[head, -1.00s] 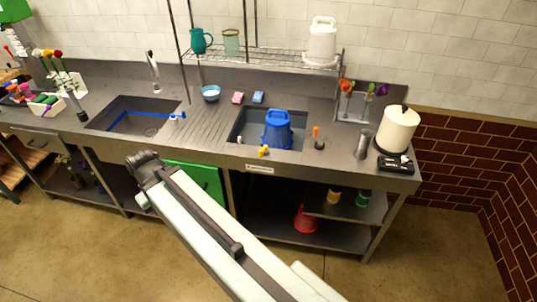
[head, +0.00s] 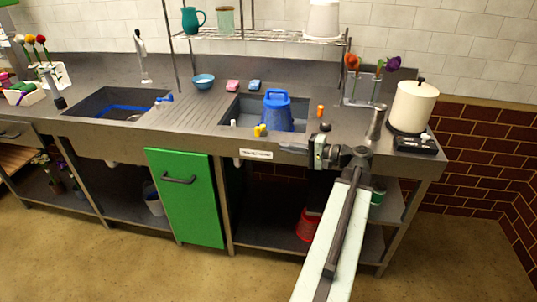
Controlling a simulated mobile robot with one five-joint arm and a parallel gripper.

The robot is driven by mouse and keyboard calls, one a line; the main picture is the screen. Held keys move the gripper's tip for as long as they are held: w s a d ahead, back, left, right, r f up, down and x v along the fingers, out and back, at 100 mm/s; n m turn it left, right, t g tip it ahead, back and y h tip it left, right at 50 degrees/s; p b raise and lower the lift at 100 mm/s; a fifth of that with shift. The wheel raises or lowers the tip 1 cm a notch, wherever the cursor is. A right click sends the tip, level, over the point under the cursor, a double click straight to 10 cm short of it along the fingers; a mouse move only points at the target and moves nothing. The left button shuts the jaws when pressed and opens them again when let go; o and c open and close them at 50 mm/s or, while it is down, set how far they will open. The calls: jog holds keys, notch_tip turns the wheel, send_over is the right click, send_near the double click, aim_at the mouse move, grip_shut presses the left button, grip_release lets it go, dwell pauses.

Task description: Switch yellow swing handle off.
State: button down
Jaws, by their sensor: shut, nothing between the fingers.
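The small yellow swing handle (head: 260,130) sits at the front rim of the right-hand sink, just left of the blue bucket's base. Its exact angle is too small to tell. My gripper (head: 284,147) reaches in from the right with its fingers pointing left, at the front edge of the counter. In the picture it is a little right of and below the yellow handle, apart from it. Its jaws are shut and empty. A white label (head: 255,154) is on the counter front below the handle.
A blue bucket (head: 278,112) stands in the right sink (head: 236,108). An orange-topped item (head: 320,111) and a metal cylinder (head: 377,122) stand right of it. A cream canister (head: 414,106) is farther right. A green door (head: 186,197) is below. The ribbed drainboard (head: 185,115) is clear.

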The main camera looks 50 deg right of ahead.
jog(key=shift+m+t+h, duration=0.5)
jog(key=shift+t+h, duration=0.1)
jog(key=shift+t, duration=0.2)
jog(key=s+d, duration=0.1)
jog(key=s, duration=0.1)
jog(key=s+d, duration=0.2)
jog(key=shift+d+r, duration=0.3)
jog(key=shift+r, duration=0.1)
jog(key=x, duration=1.4)
jog(key=shift+f, duration=0.1)
